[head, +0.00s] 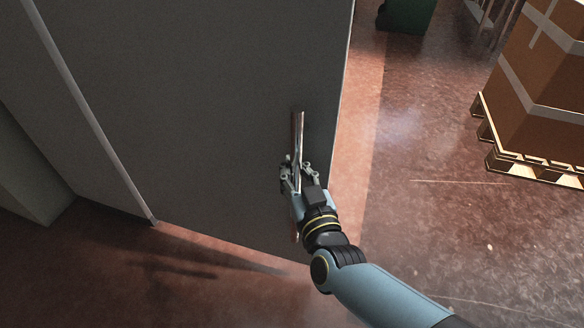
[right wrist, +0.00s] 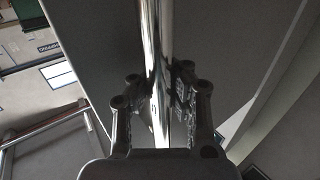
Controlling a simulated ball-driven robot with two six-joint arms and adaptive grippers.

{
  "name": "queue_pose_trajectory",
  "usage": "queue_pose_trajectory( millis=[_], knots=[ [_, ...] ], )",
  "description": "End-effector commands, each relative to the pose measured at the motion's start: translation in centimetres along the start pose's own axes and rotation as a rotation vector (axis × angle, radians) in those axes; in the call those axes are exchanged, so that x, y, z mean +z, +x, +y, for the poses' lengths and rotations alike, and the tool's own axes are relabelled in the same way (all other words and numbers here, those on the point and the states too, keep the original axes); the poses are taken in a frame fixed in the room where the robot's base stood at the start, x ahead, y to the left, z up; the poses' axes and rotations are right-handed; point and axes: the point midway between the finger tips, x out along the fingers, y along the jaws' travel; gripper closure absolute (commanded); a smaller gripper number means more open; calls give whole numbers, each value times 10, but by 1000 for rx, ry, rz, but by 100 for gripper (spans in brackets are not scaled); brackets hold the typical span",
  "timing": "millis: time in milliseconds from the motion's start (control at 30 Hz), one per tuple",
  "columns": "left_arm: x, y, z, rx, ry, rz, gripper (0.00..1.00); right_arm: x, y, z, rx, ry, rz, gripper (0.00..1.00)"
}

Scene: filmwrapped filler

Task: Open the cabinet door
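The cabinet door (head: 220,110) is a large flat grey panel filling the left and middle of the head view. Its long metal bar handle (head: 297,128) runs upright near the door's right edge. My right gripper (head: 298,174) is at the lower part of the handle, with one finger on each side. In the right wrist view the handle (right wrist: 157,40) passes between the two fingers (right wrist: 160,95), whose pads appear to press on it. The gripper hides part of the bar. My left gripper is not in view.
Taped cardboard boxes (head: 545,65) stand on a wooden pallet (head: 530,165) at the right. A dark green container (head: 408,14) is at the top. The reddish floor (head: 430,220) between door and pallet is clear. A pale strip (head: 95,115) marks the panel's left side.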

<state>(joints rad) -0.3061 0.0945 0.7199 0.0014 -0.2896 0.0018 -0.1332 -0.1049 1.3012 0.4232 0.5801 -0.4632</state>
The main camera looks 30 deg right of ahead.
Motion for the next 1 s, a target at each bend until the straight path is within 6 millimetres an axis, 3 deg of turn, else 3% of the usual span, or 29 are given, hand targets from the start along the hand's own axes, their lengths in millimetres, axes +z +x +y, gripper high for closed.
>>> queue_pose_trajectory(
  millis=[100, 467, 767, 1000],
  knots=[
    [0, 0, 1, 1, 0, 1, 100, 6, -6, 6, 5, -6, -9, 100],
    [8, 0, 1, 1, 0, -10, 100, 6, -6, 4, 3, -5, -10, 54],
    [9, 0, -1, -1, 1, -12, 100, 4, -8, 3, 2, -3, -7, 54],
    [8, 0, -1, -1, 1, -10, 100, 5, -47, 4, 4, -4, -10, 54]
  ],
)
